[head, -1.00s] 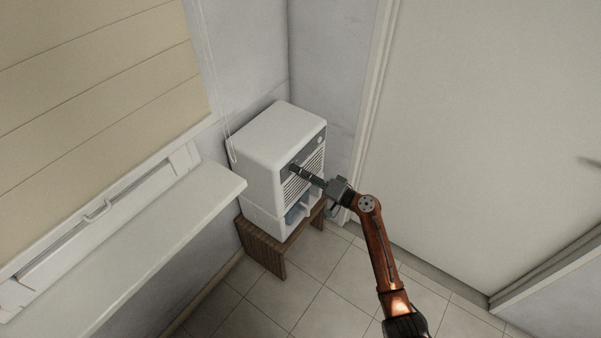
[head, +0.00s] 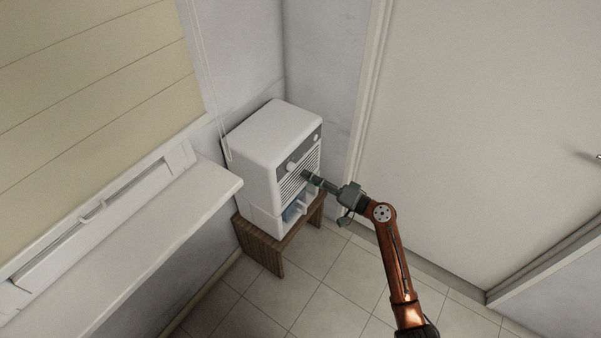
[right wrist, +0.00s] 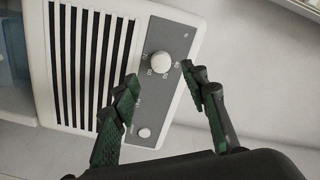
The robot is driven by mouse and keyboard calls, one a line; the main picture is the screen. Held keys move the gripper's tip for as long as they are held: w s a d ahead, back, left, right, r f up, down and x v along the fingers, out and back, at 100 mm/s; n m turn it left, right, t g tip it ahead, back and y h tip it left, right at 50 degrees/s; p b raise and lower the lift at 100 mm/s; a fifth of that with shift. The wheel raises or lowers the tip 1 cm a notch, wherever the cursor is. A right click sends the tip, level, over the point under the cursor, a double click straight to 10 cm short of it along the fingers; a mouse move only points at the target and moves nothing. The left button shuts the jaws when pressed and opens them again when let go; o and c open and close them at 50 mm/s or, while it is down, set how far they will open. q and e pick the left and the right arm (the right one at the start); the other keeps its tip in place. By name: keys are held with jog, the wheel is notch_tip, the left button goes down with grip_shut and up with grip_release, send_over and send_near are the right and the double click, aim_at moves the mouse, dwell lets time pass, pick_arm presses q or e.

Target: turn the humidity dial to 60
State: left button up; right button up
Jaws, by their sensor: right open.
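The white dehumidifier (head: 268,142) has a grey control panel on its front. The humidity dial (head: 292,166) is a round white knob on that panel, and it also shows in the right wrist view (right wrist: 160,62). Marks ring the dial, but they are too small and blurred to read surely, so I cannot tell its setting. My right gripper (head: 306,175) is in front of the vent slats, below and right of the dial. In the right wrist view my right gripper (right wrist: 158,75) is open and empty, its fingertips on either side of the dial's near edge, seemingly apart from it. My left gripper is out of view.
A smaller white knob (right wrist: 144,133) sits on the same panel. The dehumidifier stands on a wooden stool (head: 262,252). A white sill (head: 150,240) juts out at left, a hanging cord is beside the dehumidifier, and a door (head: 480,130) fills the right. The tiled floor is clear.

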jog(key=v, duration=0.6)
jog(key=shift+a, duration=0.1)
